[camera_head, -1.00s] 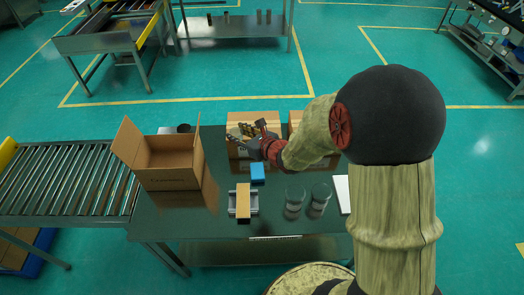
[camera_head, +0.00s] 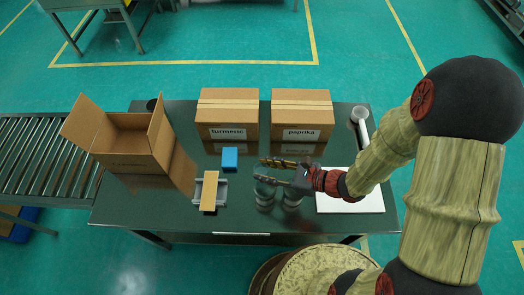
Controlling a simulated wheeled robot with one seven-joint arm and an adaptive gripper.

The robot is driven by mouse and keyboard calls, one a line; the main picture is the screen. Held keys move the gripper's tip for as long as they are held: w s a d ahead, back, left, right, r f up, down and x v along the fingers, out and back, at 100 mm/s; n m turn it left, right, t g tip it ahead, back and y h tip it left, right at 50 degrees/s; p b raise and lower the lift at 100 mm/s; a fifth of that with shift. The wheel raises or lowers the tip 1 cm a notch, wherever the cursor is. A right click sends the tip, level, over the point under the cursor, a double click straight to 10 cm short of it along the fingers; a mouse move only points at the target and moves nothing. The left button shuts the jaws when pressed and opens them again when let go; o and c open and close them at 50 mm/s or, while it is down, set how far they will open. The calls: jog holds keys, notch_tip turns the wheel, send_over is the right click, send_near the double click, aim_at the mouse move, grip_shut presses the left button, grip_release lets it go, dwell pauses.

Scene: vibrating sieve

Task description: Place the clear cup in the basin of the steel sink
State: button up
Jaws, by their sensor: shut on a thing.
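Two clear cups stand side by side near the front of the dark table, a left one (camera_head: 264,196) and a right one (camera_head: 292,197). My gripper (camera_head: 266,172) reaches in from the right at the height of the cup tops. Its two fingers lie one behind the other, shut on a clear cup. It seems to be the left one, though the fingers and wrist partly hide both cups. I cannot make out a steel sink basin in this view.
The dark table (camera_head: 150,208) holds an open carton (camera_head: 128,162), turmeric (camera_head: 227,132) and paprika (camera_head: 302,134) boxes, a blue block (camera_head: 230,158), a tan block on a grey holder (camera_head: 209,191), a white board (camera_head: 350,204) and a round-headed metal item (camera_head: 360,116). A roller conveyor (camera_head: 40,155) stands left.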

aim_at(264, 153)
jog(key=w+f+b, duration=0.1)
jog(key=w+f, duration=0.2)
jog(key=w, duration=0.1)
jog(key=w+a+f+b, duration=0.1)
jog(key=w+f+b, duration=0.1)
jog(key=w+f, duration=0.1)
jog(key=w+f+b, duration=0.1)
jog(key=w+f, duration=0.2)
jog(key=w, duration=0.2)
jog(key=shift+w+a, duration=0.15)
jog(key=shift+w, duration=0.25)
jog(key=shift+w+f+b, duration=0.15)
jog(key=shift+b, duration=0.15)
jog(key=shift+w+f+b, duration=0.15)
jog(key=shift+f+b, duration=0.35)
jog(key=shift+f, duration=0.4)
jog(key=shift+w+f+b, duration=0.1)
jog(key=shift+f+b, duration=0.35)
jog(key=shift+f, duration=0.4)
jog(key=shift+f, duration=0.2)
jog(key=o, duration=1.1)
